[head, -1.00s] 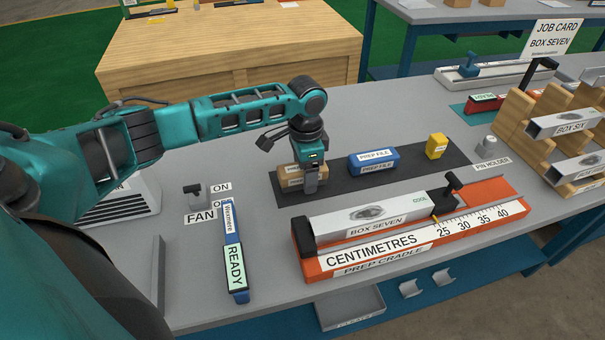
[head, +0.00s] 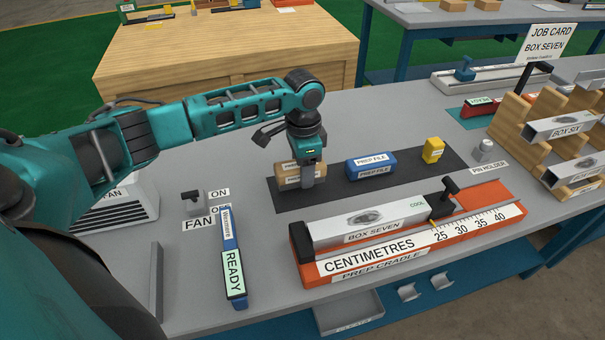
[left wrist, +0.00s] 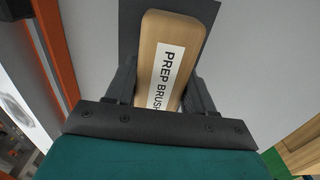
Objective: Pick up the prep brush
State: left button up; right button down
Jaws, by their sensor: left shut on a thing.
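The prep brush (head: 289,181) is a tan wooden block with a white label, at the left end of the dark mat (head: 330,192) in the head view. My left gripper (head: 307,182) comes down over it from above. In the left wrist view the brush (left wrist: 160,60), labelled PREP BRUSH, sits between the two fingers of my left gripper (left wrist: 160,95), which is shut on it. The brush is at or close above the mat; I cannot tell if it touches. My right gripper is not in view.
A blue prep file (head: 371,166) and a yellow block (head: 433,150) stand on the mat to the right. The orange prep cradle (head: 400,260) holding the BOX SEVEN bar (head: 370,223) lies in front. The READY strip (head: 233,262) and fan switch (head: 193,202) are at left.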

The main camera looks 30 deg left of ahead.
pick_arm(q)
notch_tip(320, 180, up, 18)
jog(key=p, duration=0.1)
jog(key=shift+f+p, duration=0.2)
jog(key=shift+p, duration=0.1)
jog(key=o, duration=0.5)
jog(key=c, duration=0.3)
jog(key=shift+d, duration=0.1)
jog(key=shift+c, duration=0.2)
